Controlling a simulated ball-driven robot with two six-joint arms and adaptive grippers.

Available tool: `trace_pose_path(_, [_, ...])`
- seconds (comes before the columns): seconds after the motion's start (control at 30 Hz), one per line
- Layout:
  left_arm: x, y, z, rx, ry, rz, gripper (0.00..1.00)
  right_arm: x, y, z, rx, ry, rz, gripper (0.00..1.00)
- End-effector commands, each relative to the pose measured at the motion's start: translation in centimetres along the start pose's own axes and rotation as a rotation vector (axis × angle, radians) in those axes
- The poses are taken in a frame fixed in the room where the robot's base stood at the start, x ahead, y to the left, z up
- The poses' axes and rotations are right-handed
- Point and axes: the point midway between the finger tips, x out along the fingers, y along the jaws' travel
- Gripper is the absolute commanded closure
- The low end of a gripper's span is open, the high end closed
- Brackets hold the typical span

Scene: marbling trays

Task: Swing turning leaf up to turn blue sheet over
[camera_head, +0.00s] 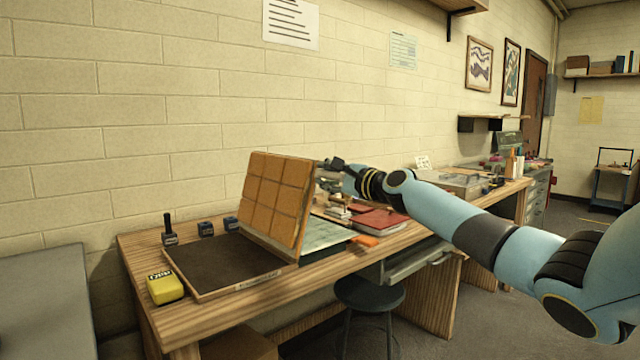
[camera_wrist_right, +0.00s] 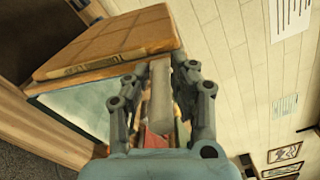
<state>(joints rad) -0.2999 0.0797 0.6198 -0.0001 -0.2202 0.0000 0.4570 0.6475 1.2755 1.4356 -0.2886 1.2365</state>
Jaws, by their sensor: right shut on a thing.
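The turning leaf (camera_head: 272,198) is an orange-tan panel with a grid of squares. It stands steeply raised from the board, its lower edge near the board's middle. A pale blue-green sheet (camera_head: 322,233) shows flat to the right of the leaf, partly hidden by it; it also shows in the right wrist view (camera_wrist_right: 72,108). My right gripper (camera_head: 332,164) is at the leaf's upper right edge. In the right wrist view its fingers (camera_wrist_right: 160,88) are closed around a pale bar-like handle (camera_wrist_right: 161,76) beside the leaf (camera_wrist_right: 115,42). My left gripper is out of view.
A dark flat panel (camera_head: 218,262) lies open left of the leaf. A yellow device (camera_head: 165,288) and several small dark stamps (camera_head: 205,228) stand around it. Red folders (camera_head: 380,219) lie to the right. A stool (camera_head: 368,293) is under the wooden bench (camera_head: 150,318).

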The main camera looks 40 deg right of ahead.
Motion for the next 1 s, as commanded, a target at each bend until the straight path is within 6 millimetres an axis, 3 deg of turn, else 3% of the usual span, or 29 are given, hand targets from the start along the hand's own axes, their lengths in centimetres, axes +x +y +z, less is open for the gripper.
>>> trace_pose_path(0.77, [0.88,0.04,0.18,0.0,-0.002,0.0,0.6,0.04,-0.56,-1.04,0.051,-0.001,-0.005,1.0])
trace_pose_path(0.8, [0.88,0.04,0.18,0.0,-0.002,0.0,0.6,0.04,-0.56,-1.04,0.051,-0.001,-0.005,0.73])
trace_pose_path(0.9, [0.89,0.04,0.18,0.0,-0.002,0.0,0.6,0.03,-0.5,-1.05,0.051,-0.001,-0.004,0.6])
trace_pose_path(1.0, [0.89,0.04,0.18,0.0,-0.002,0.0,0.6,0.02,-0.42,-1.08,0.051,0.0,-0.003,0.59])
